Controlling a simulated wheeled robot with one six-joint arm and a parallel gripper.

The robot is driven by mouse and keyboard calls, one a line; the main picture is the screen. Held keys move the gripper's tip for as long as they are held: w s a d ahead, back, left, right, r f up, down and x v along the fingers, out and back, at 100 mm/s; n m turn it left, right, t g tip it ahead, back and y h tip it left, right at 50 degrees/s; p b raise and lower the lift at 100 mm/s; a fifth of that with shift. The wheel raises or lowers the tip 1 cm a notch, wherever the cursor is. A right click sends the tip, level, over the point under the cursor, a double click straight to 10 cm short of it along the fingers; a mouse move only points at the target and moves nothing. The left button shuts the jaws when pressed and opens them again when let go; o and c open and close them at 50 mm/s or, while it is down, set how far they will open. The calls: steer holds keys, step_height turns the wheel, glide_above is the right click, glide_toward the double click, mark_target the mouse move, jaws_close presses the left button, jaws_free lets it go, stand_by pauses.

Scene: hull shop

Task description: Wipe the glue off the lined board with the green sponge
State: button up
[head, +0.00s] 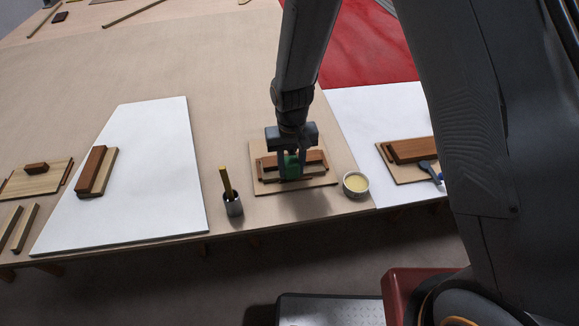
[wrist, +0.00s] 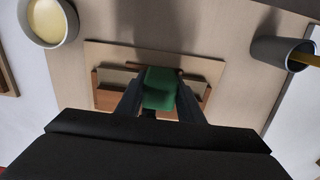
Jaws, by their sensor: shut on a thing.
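My gripper (head: 291,165) is at the middle of the bench, over a light wooden board (head: 262,184) with brown wooden strips on it. My gripper is shut on the green sponge (wrist: 160,88). The sponge also shows between the fingers in the head view (head: 291,166). It is over the middle of the board, between or just above the strips; I cannot tell whether it touches. No lines or glue can be made out on the board, whose middle is hidden by the sponge and fingers.
A bowl of pale yellow stuff (head: 356,185) stands right of the board. A grey cup (head: 233,205) with a yellow-handled tool stands left. White sheets (head: 150,180) lie on both sides, bearing other wooden pieces. A blue-handled tool (head: 430,171) lies at the right.

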steer(key=shift+r+p, duration=2.5)
steer(key=shift+r, duration=1.05)
steer(key=shift+f, duration=0.1)
